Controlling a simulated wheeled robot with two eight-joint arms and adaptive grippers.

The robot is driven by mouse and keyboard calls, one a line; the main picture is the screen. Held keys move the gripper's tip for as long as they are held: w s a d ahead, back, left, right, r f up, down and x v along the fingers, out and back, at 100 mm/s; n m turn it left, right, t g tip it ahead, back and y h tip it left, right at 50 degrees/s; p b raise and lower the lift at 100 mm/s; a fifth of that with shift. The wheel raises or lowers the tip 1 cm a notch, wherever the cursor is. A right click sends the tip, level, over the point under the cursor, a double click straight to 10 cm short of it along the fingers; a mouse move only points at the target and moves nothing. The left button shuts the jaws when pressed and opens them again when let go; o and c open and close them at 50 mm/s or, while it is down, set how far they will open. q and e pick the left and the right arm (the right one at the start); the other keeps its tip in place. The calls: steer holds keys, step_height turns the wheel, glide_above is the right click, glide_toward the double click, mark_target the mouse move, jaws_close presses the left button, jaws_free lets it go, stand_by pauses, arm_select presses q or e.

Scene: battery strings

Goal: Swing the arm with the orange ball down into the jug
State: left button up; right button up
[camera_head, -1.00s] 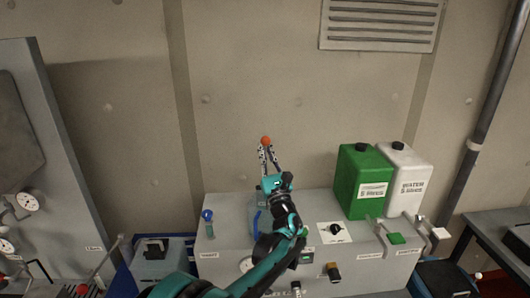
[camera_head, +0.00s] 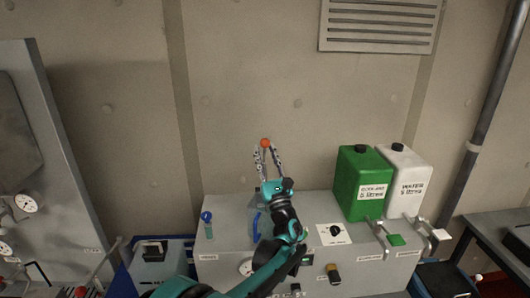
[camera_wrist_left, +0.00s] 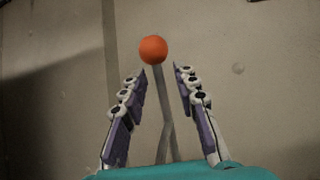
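The orange ball (camera_head: 265,143) sits at the upper end of a thin grey arm (camera_wrist_left: 164,105), which stands nearly upright. My left gripper (camera_head: 266,150) is raised in front of it. In the left wrist view my left gripper (camera_wrist_left: 160,78) has its two fingers apart on either side of the grey arm, with the ball just beyond the fingertips; I see no finger touching it. The jug (camera_head: 252,222), bluish and clear with a blue handle, stands on the grey bench unit, partly hidden behind my left arm. My right gripper is not in view.
A green canister (camera_head: 360,185) and a white water canister (camera_head: 407,182) stand on the right of the grey bench unit (camera_head: 312,207). A small blue-capped bottle (camera_head: 207,224) stands at its left. The wall behind is bare around the ball.

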arm_select(q)
steer(key=v, duration=1.1)
steer(key=shift+s+d, duration=0.1)
